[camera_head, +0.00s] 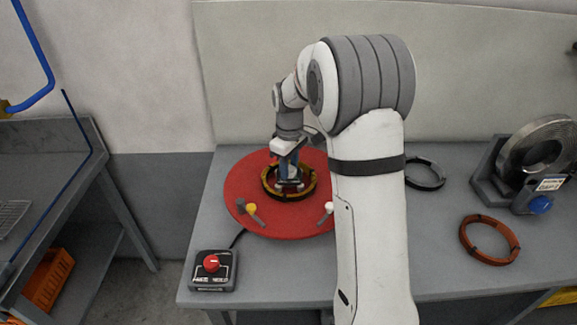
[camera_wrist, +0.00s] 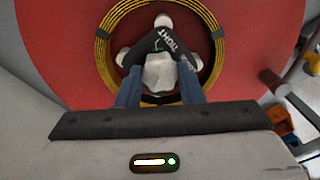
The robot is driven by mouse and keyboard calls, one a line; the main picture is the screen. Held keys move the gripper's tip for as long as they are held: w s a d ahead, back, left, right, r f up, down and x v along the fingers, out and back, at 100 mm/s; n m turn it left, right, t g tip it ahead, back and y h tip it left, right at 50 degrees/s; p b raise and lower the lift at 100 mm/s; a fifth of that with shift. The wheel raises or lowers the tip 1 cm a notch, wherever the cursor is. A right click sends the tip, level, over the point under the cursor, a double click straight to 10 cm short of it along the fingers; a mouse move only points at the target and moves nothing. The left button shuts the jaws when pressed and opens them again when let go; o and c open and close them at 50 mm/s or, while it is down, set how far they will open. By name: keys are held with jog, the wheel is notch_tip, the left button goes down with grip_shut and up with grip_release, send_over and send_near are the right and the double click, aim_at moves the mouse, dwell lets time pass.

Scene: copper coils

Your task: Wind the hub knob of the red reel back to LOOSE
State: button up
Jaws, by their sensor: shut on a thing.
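The red reel (camera_head: 242,180) is a large flat red disc lying on the bench; it also fills the back of the wrist view (camera_wrist: 60,50). My gripper (camera_head: 289,184) points down at its middle, inside a yellow coil with black ties (camera_head: 267,190). In the wrist view my two blue fingers (camera_wrist: 160,90) are shut on the pale hub knob (camera_wrist: 160,72), one on each side. A dark plate with the word TIGHT (camera_wrist: 177,48) shows beside the knob. The word LOOSE cannot be made out.
Yellow-topped (camera_head: 251,208) and white-topped (camera_head: 328,207) handles stand near the disc's front edge. A control box with a red button (camera_head: 211,263) sits front left. A copper coil (camera_head: 489,239), a dark coil (camera_head: 425,172) and a grey spool machine with a blue knob (camera_head: 540,204) are at right.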

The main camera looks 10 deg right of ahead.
jog(key=shift+w+r+n, duration=0.15)
jog(key=shift+r+n, duration=0.05)
jog(key=shift+n, duration=0.4)
jog(key=o, duration=1)
jog(key=shift+f, duration=0.15)
jog(key=shift+r, duration=3.9)
